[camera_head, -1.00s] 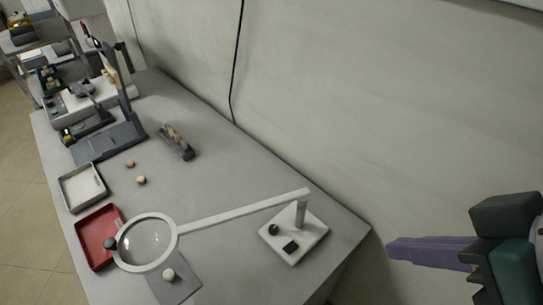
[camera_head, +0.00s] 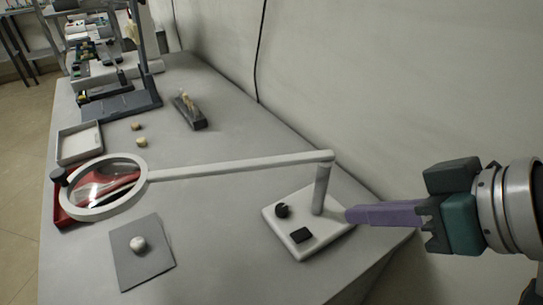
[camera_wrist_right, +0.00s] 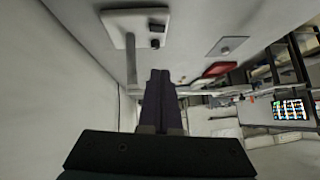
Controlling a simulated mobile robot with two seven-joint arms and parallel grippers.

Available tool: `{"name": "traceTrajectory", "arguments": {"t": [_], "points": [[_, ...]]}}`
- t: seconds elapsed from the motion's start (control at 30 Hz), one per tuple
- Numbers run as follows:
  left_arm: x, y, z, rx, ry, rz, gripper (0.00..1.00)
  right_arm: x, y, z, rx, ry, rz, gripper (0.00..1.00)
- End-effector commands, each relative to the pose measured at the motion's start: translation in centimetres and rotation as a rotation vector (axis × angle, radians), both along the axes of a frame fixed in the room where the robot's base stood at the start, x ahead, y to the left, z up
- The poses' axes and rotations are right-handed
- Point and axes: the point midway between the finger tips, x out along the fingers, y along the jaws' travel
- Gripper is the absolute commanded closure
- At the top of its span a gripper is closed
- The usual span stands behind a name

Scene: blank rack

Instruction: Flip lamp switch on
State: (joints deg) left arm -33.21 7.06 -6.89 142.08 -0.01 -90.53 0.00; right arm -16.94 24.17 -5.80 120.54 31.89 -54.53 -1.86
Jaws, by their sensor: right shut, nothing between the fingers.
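The magnifier lamp has a white square base (camera_head: 298,252) near the right end of the table, with a post, a long white arm (camera_head: 235,167) and a round lens head (camera_head: 104,187) at the left. On the base are a round black knob (camera_head: 282,210) and a black rectangular switch (camera_head: 300,235). I cannot tell whether the switch is on. My right gripper (camera_head: 350,215) is shut and empty, its purple fingers just right of the post and base edge. The right wrist view shows the fingertips (camera_wrist_right: 160,74) beside the post, with the base (camera_wrist_right: 136,24) at the top. My left gripper is out of view.
A grey plate with a pale ball (camera_head: 137,244) lies below the lens. A red tray (camera_head: 62,213) and a white tray (camera_head: 80,143) stand at the left. A wall runs along the table's right side.

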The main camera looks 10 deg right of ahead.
Motion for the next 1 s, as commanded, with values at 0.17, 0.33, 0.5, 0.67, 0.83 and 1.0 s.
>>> {"name": "traceTrajectory", "arguments": {"t": [0.17, 0.33, 0.5, 0.67, 0.83, 1.0], "points": [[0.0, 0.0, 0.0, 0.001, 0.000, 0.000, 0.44, 0.1, 0.0, -0.1, 0.000, 0.000, 0.000, 1.00], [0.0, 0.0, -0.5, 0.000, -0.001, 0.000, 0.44, 1.0, 0.6, -1.2, 0.002, 0.000, -0.002, 1.00], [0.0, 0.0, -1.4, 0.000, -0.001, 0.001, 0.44, 3.1, 1.8, -3.6, 0.004, 0.001, -0.002, 1.00], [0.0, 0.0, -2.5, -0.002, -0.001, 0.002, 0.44, 5.3, 3.0, -6.2, 0.002, 0.001, -0.001, 1.00], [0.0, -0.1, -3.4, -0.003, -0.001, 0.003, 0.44, 6.2, 3.7, -8.8, 0.001, 0.004, 0.000, 1.00], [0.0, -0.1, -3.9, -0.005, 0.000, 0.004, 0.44, 6.1, 4.0, -10.5, 0.000, 0.002, 0.000, 1.00]]}}
